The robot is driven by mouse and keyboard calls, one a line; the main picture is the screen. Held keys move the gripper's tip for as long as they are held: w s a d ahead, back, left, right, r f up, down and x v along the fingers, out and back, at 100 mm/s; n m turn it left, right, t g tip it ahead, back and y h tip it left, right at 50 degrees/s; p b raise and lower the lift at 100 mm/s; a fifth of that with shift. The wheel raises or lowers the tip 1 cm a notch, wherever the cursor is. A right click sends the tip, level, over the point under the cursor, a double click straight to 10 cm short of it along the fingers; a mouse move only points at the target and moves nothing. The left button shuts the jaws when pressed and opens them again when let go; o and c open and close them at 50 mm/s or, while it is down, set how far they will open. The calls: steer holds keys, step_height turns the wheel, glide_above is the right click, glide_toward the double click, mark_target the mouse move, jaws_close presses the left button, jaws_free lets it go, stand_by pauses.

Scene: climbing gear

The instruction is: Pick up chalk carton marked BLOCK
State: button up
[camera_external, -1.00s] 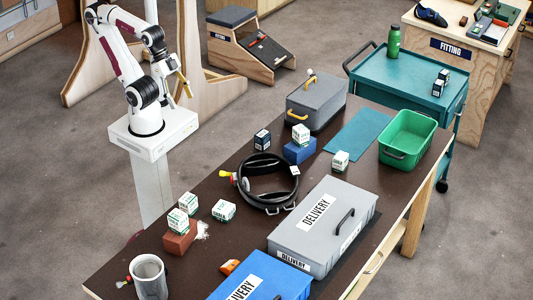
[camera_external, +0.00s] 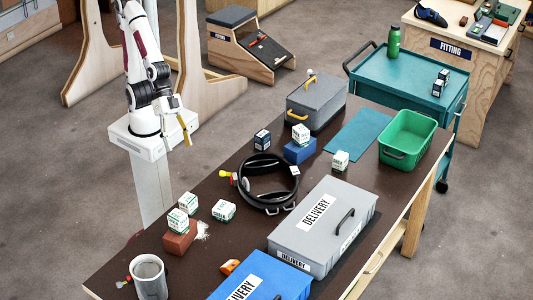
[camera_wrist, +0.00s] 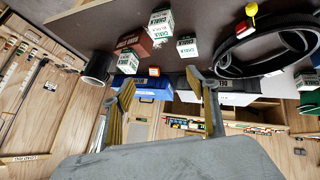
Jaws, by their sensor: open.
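Several small chalk cartons stand on the brown table; their small print is too fine for me to tell which reads BLOCK. At the near left are one on a reddish brick (camera_external: 178,220), one behind it (camera_external: 188,203) and one to its right (camera_external: 223,210). Farther back are a white carton on a blue block (camera_external: 300,133), a dark navy carton (camera_external: 262,139) and a white carton near the mat (camera_external: 340,161). In the wrist view, white cartons reading CHALK (camera_wrist: 158,20) show beyond my fingers. My gripper (camera_external: 184,128) is open and empty, off the table's left edge, well away from the cartons.
A black coiled strap (camera_external: 265,205), a grey DELIVERY box (camera_external: 285,236), a blue DELIVERY box (camera_external: 292,281) and a grey mug (camera_external: 150,283) occupy the table. A grey lidded case (camera_external: 315,105) and a green bin (camera_external: 408,137) stand at the far end. A teal trolley (camera_external: 400,77) holds more dark cartons.

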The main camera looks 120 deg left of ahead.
steer(key=w+d+f+t, duration=0.1)
steer(key=w+d+f, duration=0.2)
steer(key=d+f, duration=0.45)
steer(key=n+t+y, duration=0.1)
steer(key=t+y, duration=0.2)
glide_toward(188, 205)
steer(key=d+f, duration=0.3)
steer(key=shift+s+f, duration=0.1)
steer(key=shift+f, duration=0.2)
steer(key=shift+s+a+f+t+y, duration=0.2)
steer(key=shift+a+f+t+y, duration=0.1)
steer(key=shift+a+f+y, duration=0.15)
steer(key=shift+s+a+f+t+y, duration=0.25)
steer(key=shift+s+a+f+t, duration=0.1)
steer(key=shift+a+f+t, duration=0.3)
steer(key=shift+s+a+y, duration=0.2)
steer(key=shift+a+y, duration=0.1)
steer(key=shift+a, duration=0.25)
steer(key=shift+w, duration=0.15)
steer(key=shift+x, duration=1.15)
steer(key=shift+w, duration=0.15)
